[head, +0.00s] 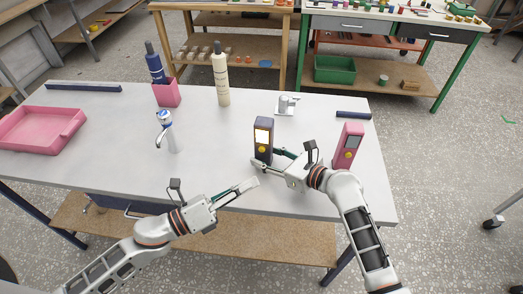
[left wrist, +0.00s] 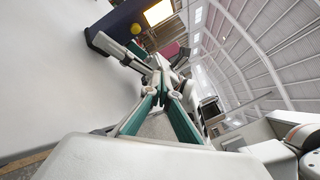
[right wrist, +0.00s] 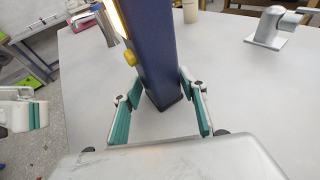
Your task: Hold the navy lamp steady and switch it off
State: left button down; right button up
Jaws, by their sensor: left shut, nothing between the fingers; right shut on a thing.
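The navy lamp (head: 264,150) stands upright near the table's front edge, its pale panel (head: 263,136) glowing and a yellow button (head: 262,150) below it. My right gripper (head: 267,162) is shut around the lamp's lower body; the right wrist view shows the lamp (right wrist: 155,60) between its fingers. My left gripper (head: 257,182) is shut and empty, in front of the lamp and apart from it. In the left wrist view, its fingertips (left wrist: 163,88) are below the lamp's glowing panel (left wrist: 158,12) and yellow button (left wrist: 135,28).
A pink device (head: 348,146) stands right of my right gripper.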

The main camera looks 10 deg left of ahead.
pick_arm(q)
send_near(270, 150)
jog(key=shift+s+d+x, duration=0.1)
jog(key=shift+s+x, duration=0.05)
jog(key=shift+x, duration=0.65)
jog(key=shift+s+d+x, duration=0.1)
jog(key=shift+s+x, duration=0.05)
jog(key=shift+x, duration=0.65)
jog(key=shift+s+d+x, duration=0.1)
jog(key=shift+x, duration=0.75)
jog(key=shift+r, duration=0.1)
jog(key=shift+w, duration=0.7)
pick_arm(e)
jog(key=shift+c, duration=0.2)
pick_arm(q)
jog(key=shift+s, duration=0.5)
pick_arm(e)
jog(key=shift+c, duration=0.2)
pick_arm(q)
jog(key=shift+s, duration=0.2)
pick_arm(e)
jog(key=shift+c, duration=1.3)
pick_arm(q)
jog(key=shift+s, duration=0.1)
